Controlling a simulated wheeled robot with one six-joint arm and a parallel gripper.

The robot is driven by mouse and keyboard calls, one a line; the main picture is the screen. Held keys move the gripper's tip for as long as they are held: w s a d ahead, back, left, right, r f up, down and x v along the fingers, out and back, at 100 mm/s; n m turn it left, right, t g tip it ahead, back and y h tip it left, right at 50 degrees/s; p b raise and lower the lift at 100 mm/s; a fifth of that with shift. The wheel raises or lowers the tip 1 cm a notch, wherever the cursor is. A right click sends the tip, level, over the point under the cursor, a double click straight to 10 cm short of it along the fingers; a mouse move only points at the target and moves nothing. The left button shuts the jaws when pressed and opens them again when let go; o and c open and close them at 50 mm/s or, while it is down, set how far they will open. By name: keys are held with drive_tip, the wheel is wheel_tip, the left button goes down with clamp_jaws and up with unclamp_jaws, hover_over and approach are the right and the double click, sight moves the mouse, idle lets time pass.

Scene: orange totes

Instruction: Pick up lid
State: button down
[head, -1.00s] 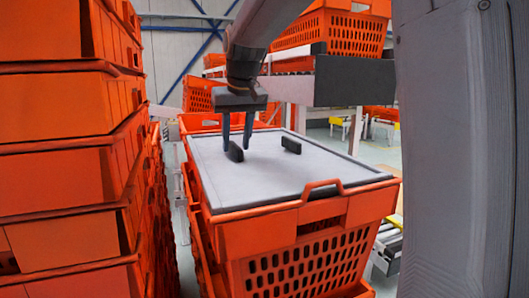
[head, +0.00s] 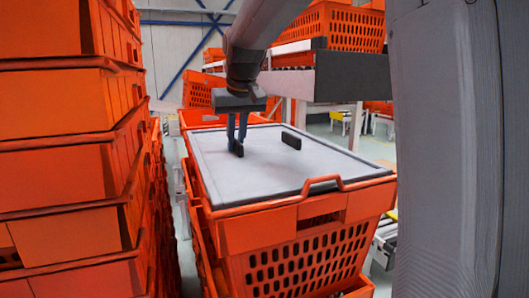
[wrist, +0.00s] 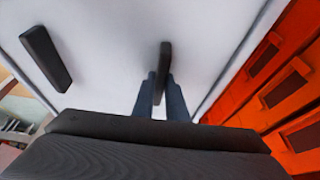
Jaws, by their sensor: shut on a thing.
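The lid (head: 270,172) is a flat light-grey panel with a dark edge, lying on top of an orange tote (head: 300,220). Two dark upright handles stand on it. My gripper (head: 237,150) is above the left part of the lid with its fingers pointing down. The fingers are shut on the near-left handle (head: 239,148). The other handle (head: 291,141) is free, to the right. In the wrist view the fingers (wrist: 161,98) sit on both sides of the gripped handle (wrist: 165,58), and the free handle (wrist: 46,58) is at upper left.
A tall stack of orange totes (head: 60,150) stands close on the left. More orange totes (head: 330,35) sit on a dark-sided rack (head: 352,76) behind. My grey column fills the right side.

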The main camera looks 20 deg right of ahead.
wheel_tip(320, 180, up, 10)
drive_tip(key=b, duration=0.2)
idle(0.7)
drive_tip(key=shift+s+r, duration=0.1)
